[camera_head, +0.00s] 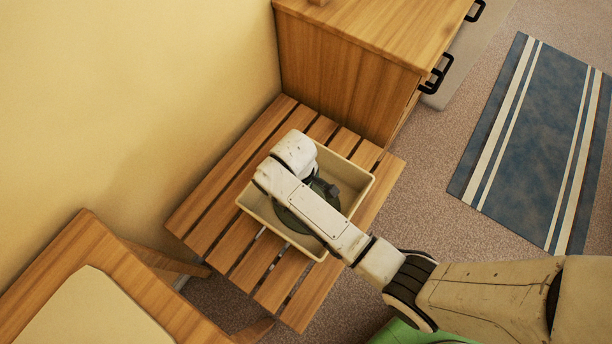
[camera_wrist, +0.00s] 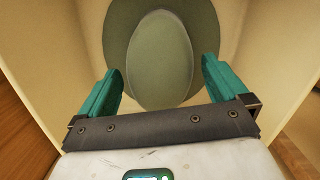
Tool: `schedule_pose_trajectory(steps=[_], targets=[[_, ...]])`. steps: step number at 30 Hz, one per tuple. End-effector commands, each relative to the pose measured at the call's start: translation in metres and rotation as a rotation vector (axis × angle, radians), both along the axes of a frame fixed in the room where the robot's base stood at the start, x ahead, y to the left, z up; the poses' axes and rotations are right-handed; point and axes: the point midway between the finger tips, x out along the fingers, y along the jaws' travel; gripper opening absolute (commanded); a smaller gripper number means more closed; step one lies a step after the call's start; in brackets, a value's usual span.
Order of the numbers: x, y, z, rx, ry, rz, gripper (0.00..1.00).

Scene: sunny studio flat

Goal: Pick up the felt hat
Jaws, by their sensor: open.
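The felt hat (camera_wrist: 163,60) is dark green with a rounded crown and a brim. It lies crown up in a cream bin (camera_head: 263,215). In the head view my arm covers much of the hat, and part of its brim (camera_head: 289,220) shows beside the arm. My gripper (camera_wrist: 162,75) is open above the hat, with its teal fingers apart on either side of the crown in the wrist view. I cannot tell whether the fingers touch the hat. The bin's walls (camera_wrist: 262,55) rise around the hat and the fingers.
The bin stands on a slatted wooden table (camera_head: 215,205) against the yellow wall. A wooden cabinet (camera_head: 345,75) with black handles stands behind it. A wooden chair (camera_head: 95,265) with a pale seat is at lower left. A blue striped rug (camera_head: 530,140) lies on the floor at right.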

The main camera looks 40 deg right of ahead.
Motion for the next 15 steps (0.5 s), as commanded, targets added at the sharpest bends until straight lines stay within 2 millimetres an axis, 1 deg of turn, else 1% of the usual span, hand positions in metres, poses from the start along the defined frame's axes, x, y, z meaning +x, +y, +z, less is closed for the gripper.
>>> schedule_pose_trajectory(steps=[1,3,6,13,14,15], targets=[[-0.001,-0.001,-0.009,0.0,0.001,0.001,1.0],[-0.002,-0.001,-0.017,0.0,0.001,0.002,1.0],[-0.003,-0.002,-0.023,0.0,0.0,0.002,1.0],[-0.003,-0.002,-0.024,0.0,-0.001,0.001,1.0],[-0.003,-0.002,-0.024,0.0,-0.001,0.001,0.99],[-0.003,-0.002,-0.024,0.0,-0.001,0.001,0.95]])
